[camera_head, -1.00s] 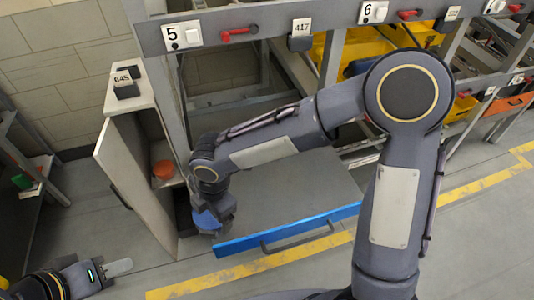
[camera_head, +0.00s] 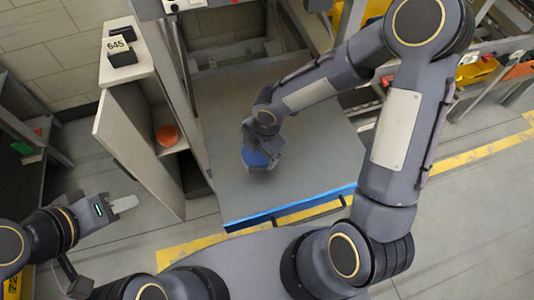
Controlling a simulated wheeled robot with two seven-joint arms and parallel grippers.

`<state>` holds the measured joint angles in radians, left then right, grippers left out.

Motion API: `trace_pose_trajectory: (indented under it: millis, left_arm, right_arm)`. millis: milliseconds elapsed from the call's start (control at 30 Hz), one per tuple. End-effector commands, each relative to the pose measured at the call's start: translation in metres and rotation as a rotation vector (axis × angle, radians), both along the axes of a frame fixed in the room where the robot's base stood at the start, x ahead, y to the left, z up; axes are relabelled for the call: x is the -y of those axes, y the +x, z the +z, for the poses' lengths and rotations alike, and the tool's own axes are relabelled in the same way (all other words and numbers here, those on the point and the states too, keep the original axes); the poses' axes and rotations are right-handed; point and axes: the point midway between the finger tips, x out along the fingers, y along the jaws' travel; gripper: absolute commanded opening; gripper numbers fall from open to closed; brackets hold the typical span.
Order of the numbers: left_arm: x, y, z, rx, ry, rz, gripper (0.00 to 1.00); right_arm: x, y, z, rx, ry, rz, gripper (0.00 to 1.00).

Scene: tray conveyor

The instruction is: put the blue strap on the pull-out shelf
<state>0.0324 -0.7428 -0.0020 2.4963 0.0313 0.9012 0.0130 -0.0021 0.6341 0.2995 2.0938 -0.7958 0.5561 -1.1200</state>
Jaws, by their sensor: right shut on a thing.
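The pull-out shelf (camera_head: 222,192) is a grey board with a blue front edge and a dark handle, and it is pulled out. My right gripper (camera_head: 257,166) points down over the shelf's middle. It is shut on the blue strap (camera_head: 254,158), which shows as a blue patch at the gripper's end. I cannot tell whether the strap touches the board. The gripper and wrist hide part of it. My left gripper (camera_head: 126,204) is at the lower left, away from the shelf, seen from the side. The gap between its fingers does not show.
A cabinet with an open door (camera_head: 138,158) stands left of the shelf, with an orange round item (camera_head: 167,135) inside. Racks with yellow bins are at the upper right. The board around my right gripper is bare.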

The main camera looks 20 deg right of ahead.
Motion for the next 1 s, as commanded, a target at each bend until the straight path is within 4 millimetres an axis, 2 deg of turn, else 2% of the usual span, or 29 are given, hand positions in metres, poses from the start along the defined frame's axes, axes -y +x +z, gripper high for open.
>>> trace_pose_trajectory:
  millis: [100, 367, 567, 900, 933, 1000]
  left_arm:
    - [0.0, 0.0, 0.001, 0.0, 0.0, 0.0, 0.36]
    - [0.0, 0.0, 0.001, 0.0, 0.0, 0.0, 0.36]
    - [0.0, 0.0, -0.006, 0.0, 0.0, 0.0, 0.36]
    - [0.0, 0.0, -0.008, 0.0, 0.0, 0.0, 0.36]
    - [0.0, 0.0, -0.008, 0.0, 0.0, 0.0, 0.36]
    - [0.0, 0.0, -0.007, 0.0, 0.0, 0.0, 0.36]
  right_arm:
    - [0.011, 0.002, -0.014, -0.001, 0.001, -0.002, 0.56]
    - [0.024, 0.005, -0.029, 0.0, 0.0, -0.001, 0.56]
    - [0.024, 0.006, -0.059, 0.0, 0.0, 0.001, 0.56]
    - [0.024, 0.006, -0.063, 0.003, 0.001, 0.0, 0.56]
    - [0.024, 0.006, -0.062, 0.002, 0.001, 0.0, 0.88]
    - [0.024, 0.006, -0.062, 0.002, 0.001, 0.0, 0.97]
